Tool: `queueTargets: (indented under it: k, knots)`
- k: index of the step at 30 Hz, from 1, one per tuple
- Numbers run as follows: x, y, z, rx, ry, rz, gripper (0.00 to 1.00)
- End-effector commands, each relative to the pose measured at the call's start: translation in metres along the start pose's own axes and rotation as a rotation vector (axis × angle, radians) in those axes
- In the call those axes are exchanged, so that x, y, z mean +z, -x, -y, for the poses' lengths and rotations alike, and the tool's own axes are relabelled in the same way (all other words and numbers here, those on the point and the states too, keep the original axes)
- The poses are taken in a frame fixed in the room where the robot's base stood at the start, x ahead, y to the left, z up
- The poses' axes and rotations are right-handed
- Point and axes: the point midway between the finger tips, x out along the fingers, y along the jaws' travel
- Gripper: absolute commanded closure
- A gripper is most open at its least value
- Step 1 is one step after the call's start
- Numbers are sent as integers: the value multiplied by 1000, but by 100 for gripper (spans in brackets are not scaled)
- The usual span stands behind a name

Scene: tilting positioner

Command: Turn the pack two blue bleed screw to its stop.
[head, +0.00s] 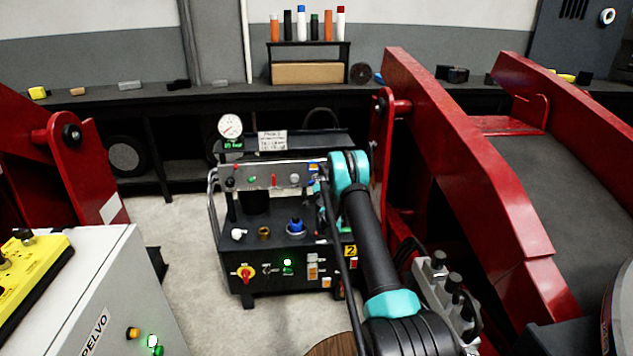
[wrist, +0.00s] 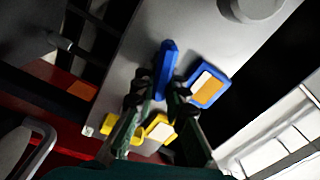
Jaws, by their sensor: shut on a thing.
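In the wrist view a flat blue screw handle (wrist: 168,58) stands up from a grey metal plate (wrist: 135,65). My gripper (wrist: 157,92) is shut on its near end, with one dark finger on each side. A blue-framed tag (wrist: 208,88) is on the plate just right of the handle. My arm reaches the manifold's right end and hides most of the gripper and the handle there.
A pressure gauge (head: 230,126) rises at the pack's back left. A red lever (head: 274,181) and a blue-capped fitting (head: 296,226) are close to my arm. Yellow tags (wrist: 158,128) lie near the fingers. A red lift frame (head: 470,150) stands close on the right.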

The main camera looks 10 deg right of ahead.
Motion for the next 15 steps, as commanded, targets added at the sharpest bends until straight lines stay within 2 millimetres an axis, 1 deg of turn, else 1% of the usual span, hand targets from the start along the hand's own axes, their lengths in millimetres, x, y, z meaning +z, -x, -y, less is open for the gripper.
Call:
queueTargets:
  k: [6,15]
  knots:
    - [0,1,-4,0,-168,-1,100]
    - [0,1,-6,0,-316,-1,100]
